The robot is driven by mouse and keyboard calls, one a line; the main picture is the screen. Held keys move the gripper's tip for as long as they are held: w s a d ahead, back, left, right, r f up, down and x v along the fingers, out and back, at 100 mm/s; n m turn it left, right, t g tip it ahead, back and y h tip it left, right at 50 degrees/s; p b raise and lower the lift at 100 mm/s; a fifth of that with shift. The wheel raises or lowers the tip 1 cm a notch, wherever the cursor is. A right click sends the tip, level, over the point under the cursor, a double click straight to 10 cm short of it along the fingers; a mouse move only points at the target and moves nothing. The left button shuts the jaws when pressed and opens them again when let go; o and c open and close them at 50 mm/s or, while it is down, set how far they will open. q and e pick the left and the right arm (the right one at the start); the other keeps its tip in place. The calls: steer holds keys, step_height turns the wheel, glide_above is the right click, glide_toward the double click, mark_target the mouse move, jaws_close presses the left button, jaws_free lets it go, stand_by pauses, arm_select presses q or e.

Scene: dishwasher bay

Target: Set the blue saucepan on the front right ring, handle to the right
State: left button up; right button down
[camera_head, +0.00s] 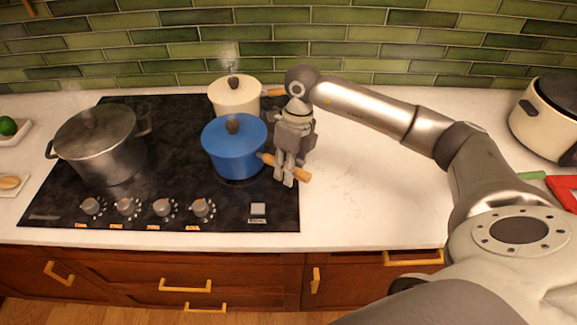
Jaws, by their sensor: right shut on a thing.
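The blue saucepan (237,150) stands upright at the right side of the black hob (185,180), its lid on and its wooden handle (298,174) pointing right and slightly toward the front. My right gripper (285,180) is shut on the handle from above. The ring under the saucepan is hidden, and I cannot tell whether the pan's base touches the hob. My left gripper is not in view.
A cream saucepan (236,97) stands close behind the blue one. A large grey pot (97,144) is at the left of the hob. Several knobs (163,207) line the hob's front. White counter (370,190) right of the hob is clear; a cream cooker (545,115) stands far right.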

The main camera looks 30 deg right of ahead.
steer(key=shift+w+f, duration=0.1)
steer(key=shift+f, duration=0.3)
steer(key=shift+f+b, duration=0.2)
steer(key=shift+b, duration=0.15)
stand_by(0.6)
steer(key=c, duration=1.2)
jaws_free()
steer(key=shift+o, duration=0.7)
steer(key=shift+s+f, duration=0.2)
steer(key=shift+s, duration=0.05)
steer(key=o, duration=0.5)
steer(key=shift+c, duration=0.2)
steer(key=shift+r, duration=0.1)
steer(key=shift+w+r, duration=0.1)
steer(key=shift+r, duration=0.1)
steer(key=shift+r+p, duration=2.45)
steer(key=shift+r, duration=1.4)
